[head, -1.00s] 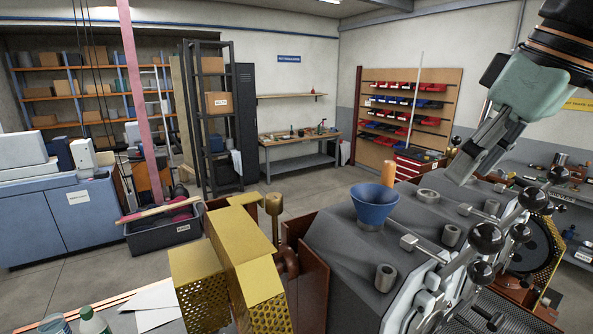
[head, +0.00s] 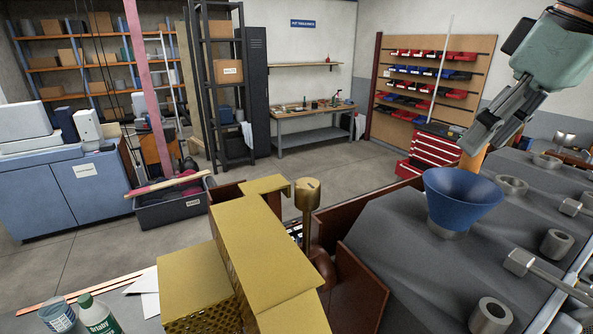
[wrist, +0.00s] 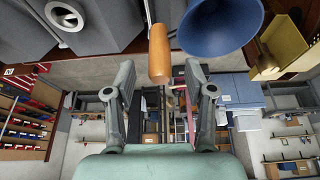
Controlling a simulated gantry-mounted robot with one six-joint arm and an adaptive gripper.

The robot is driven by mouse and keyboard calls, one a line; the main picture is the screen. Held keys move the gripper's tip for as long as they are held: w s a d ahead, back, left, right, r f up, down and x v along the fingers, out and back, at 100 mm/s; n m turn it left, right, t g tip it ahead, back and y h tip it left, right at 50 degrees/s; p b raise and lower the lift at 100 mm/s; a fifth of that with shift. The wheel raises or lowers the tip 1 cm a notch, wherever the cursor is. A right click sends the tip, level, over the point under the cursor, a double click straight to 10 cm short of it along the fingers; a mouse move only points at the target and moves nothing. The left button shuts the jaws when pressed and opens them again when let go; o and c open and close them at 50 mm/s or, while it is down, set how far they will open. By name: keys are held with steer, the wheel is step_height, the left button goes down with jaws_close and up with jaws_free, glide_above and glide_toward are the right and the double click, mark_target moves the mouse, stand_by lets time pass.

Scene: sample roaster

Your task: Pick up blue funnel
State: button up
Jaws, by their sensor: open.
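The blue funnel (head: 460,197) sits upright, wide mouth up, in a metal collar on top of the dark grey roaster housing (head: 400,235). In the wrist view the funnel (wrist: 222,25) is at the top, right of centre, beyond my fingertips. My gripper (head: 480,138) is open and empty, above and slightly right of the funnel, not touching it. In the wrist view the open fingers of my gripper (wrist: 159,92) have a gap between them. An orange wooden handle (wrist: 158,55) stands left of the funnel there, in line with that gap; in the head view my gripper partly hides it.
Metal collars (head: 512,185) and levers crowd the housing right of the funnel. A brass chute (head: 255,250) and a brass cup on a post (head: 307,195) stand to the left. A red drawer cabinet (head: 432,150) is behind. The air above the funnel's left side is clear.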

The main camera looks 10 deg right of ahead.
steer(key=b+x, duration=0.1)
steer(key=x, duration=0.1)
steer(key=shift+f, duration=0.3)
steer(key=shift+w, duration=0.2)
steer(key=shift+r, duration=0.1)
jaws_close()
steer(key=shift+r+p, duration=0.2)
steer(key=shift+p, duration=0.15)
